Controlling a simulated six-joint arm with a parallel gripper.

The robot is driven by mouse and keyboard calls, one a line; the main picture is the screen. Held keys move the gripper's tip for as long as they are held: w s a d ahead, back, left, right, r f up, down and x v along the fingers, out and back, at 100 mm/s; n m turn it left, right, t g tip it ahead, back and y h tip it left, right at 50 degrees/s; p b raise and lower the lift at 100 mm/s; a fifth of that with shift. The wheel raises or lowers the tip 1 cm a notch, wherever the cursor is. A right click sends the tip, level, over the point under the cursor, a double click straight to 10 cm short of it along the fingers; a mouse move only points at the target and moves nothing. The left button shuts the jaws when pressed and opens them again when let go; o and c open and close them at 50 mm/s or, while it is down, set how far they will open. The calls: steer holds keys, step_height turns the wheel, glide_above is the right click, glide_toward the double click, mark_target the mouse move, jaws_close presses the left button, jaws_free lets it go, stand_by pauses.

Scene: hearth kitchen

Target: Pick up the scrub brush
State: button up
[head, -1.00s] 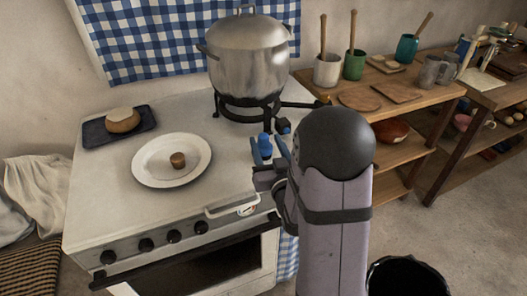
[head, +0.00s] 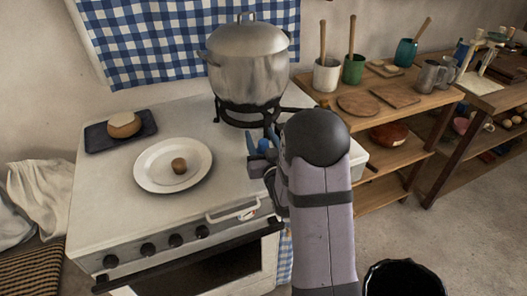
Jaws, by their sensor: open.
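I cannot make out a scrub brush for certain. A round brown thing with a pale cream top (head: 124,125) lies on a dark tray (head: 96,145) at the back left of the stove; it may be the brush or a loaf. My gripper (head: 258,147), with blue fingertips, is open over the right part of the stove top, right of the plate and in front of the pot. My own arm hides what lies behind it.
A large steel pot (head: 250,75) stands on a black burner (head: 245,116) at the back right of the stove. A wooden shelf (head: 420,108) with cups, boards and a bowl stands to the right. A black bucket (head: 405,280) is on the floor. The front left stove top is clear.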

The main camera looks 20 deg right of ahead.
steer(key=shift+w, duration=0.3)
steer(key=c, duration=1.1)
steer(key=shift+r, duration=0.2)
steer(key=shift+c, duration=0.2)
step_height(320, 180, up, 28)
steer(key=shift+f+p, duration=0.15)
steer(key=shift+p, duration=0.25)
